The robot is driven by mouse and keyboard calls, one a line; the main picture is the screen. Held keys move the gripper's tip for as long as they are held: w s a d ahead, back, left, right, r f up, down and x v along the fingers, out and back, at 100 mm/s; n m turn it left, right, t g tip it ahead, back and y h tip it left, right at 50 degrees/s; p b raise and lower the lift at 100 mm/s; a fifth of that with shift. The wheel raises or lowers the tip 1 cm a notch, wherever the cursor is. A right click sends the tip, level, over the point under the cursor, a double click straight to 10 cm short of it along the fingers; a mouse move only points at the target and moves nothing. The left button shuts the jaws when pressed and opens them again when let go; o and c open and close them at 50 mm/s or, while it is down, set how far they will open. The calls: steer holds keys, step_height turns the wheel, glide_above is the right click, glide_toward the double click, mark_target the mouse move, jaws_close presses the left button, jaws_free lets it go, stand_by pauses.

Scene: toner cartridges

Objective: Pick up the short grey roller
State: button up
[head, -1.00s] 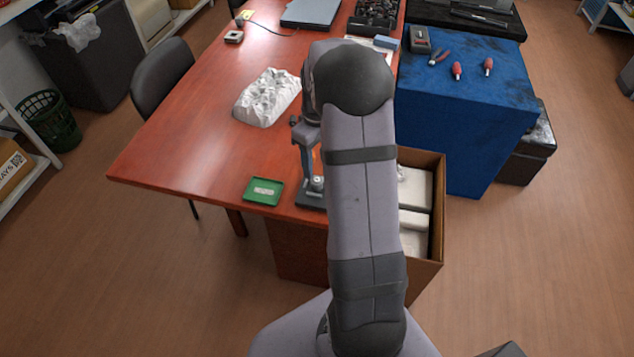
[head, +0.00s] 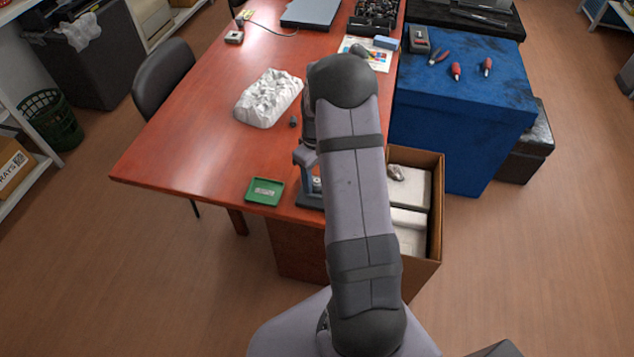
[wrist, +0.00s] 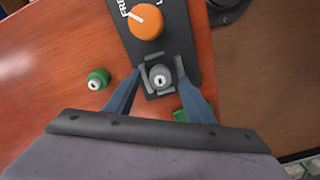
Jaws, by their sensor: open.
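In the wrist view a short grey round piece (wrist: 161,77) with a pale centre, which looks like the short grey roller, stands on end on a dark plate (wrist: 125,45). My gripper (wrist: 163,72) is open above it, with a finger on each side. I see no clear contact, and cannot tell how far down the fingertips reach. In the head view my gripper is mostly hidden behind my arm, over the dark plate (head: 309,200) at the table's front edge; the roller is not clear there.
An orange knob (wrist: 145,22) sits on the plate. A short green roller (wrist: 97,79) stands to the left. A green tray (head: 264,191) lies left of the plate. A cardboard box (head: 437,215) stands at right. A white crumpled lump (head: 268,98) lies farther back on the table.

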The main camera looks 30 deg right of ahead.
steer(key=c, duration=1.1)
steer(key=shift+r, duration=0.15)
steer(key=shift+c, duration=0.2)
